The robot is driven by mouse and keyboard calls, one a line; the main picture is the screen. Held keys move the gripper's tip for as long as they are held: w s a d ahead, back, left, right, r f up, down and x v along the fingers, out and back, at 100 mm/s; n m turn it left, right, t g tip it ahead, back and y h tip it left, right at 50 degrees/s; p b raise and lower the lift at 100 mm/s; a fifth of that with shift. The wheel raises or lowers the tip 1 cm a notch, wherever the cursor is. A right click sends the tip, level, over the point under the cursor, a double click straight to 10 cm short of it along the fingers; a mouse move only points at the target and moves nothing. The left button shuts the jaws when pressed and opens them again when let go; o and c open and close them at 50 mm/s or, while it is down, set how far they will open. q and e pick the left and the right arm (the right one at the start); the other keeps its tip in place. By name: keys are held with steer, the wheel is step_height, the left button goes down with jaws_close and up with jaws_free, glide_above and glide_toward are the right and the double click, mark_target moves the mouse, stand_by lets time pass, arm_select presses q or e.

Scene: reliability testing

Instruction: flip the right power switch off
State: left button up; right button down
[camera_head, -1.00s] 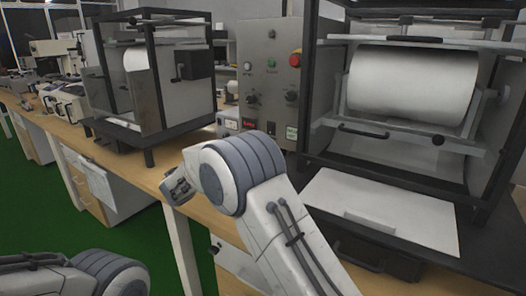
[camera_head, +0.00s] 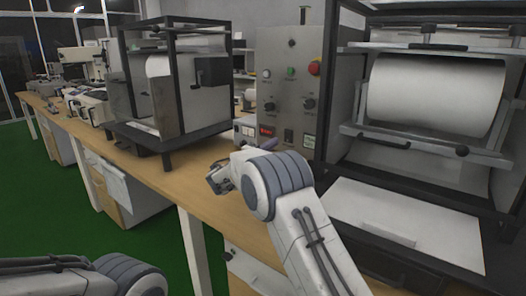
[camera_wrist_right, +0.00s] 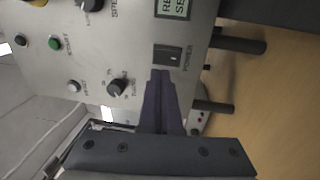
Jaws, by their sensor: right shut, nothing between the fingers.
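The power switch (camera_wrist_right: 167,55) is a dark rocker labelled POWER on a grey control panel (camera_wrist_right: 140,25), seen sideways in the right wrist view. In the head view the switch (camera_head: 288,136) sits low on the panel (camera_head: 285,60). My right gripper (camera_wrist_right: 159,76) is shut and empty; its dark purple fingers point at the switch, with the tips at its near edge. I cannot tell whether they touch it, nor which way the rocker is set. In the head view the right gripper (camera_head: 268,144) shows as a small dark tip behind my arm. My left gripper is out of view.
Knobs (camera_wrist_right: 117,87) and a green button (camera_wrist_right: 55,43) share the panel, with a red stop button (camera_head: 314,68) higher up. A roller machine (camera_head: 430,95) stands right, a framed machine (camera_head: 185,95) left. Bare wooden bench (camera_head: 180,183) lies in front.

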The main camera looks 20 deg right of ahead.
mark_target(286, 134)
steer(key=shift+x, duration=2.8)
